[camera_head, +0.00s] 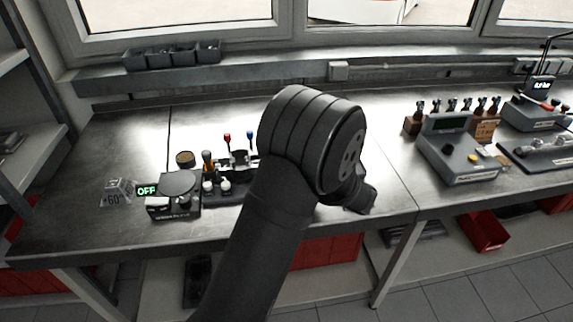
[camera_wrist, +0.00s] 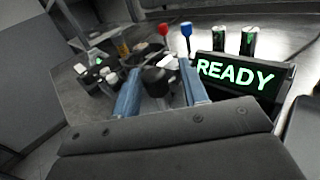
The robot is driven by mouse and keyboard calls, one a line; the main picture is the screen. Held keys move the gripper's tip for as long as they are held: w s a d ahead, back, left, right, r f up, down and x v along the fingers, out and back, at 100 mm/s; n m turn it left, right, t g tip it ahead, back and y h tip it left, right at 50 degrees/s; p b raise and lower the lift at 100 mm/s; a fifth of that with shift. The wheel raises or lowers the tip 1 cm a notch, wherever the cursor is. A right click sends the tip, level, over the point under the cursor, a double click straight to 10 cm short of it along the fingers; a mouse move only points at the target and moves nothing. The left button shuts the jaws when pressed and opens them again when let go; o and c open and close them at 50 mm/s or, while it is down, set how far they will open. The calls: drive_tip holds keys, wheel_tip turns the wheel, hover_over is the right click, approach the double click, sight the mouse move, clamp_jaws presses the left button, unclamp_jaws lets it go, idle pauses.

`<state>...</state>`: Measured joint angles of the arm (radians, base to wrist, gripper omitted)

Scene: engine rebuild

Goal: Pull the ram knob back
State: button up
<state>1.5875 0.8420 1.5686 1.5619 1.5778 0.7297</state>
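In the wrist view, a dark rounded knob (camera_wrist: 160,82), which appears to be the ram knob, stands between the two blue fingers of my gripper (camera_wrist: 159,70). The fingers are apart, one on each side of the knob, with what looks like a narrow gap at each side. I cannot tell whether either finger touches it. Behind the knob its mount is mostly hidden. In the head view my own arm covers the gripper and the knob.
A lit READY display (camera_wrist: 236,74) stands close right of the fingers. Red-topped (camera_wrist: 163,31) and blue-topped (camera_wrist: 186,31) upright pieces stand behind. In the head view, a device with an OFF sign (camera_head: 147,190) is left of my arm, and a grey console (camera_head: 457,150) is right.

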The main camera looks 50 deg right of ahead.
idle(0.3)
drive_tip(key=s, duration=1.7)
drive_tip(key=shift+s, duration=0.1)
drive_tip(key=w, duration=1.7)
drive_tip(key=shift+w+a, duration=0.2)
drive_tip(key=shift+w, duration=0.2)
drive_tip(key=shift+w+a, duration=0.15)
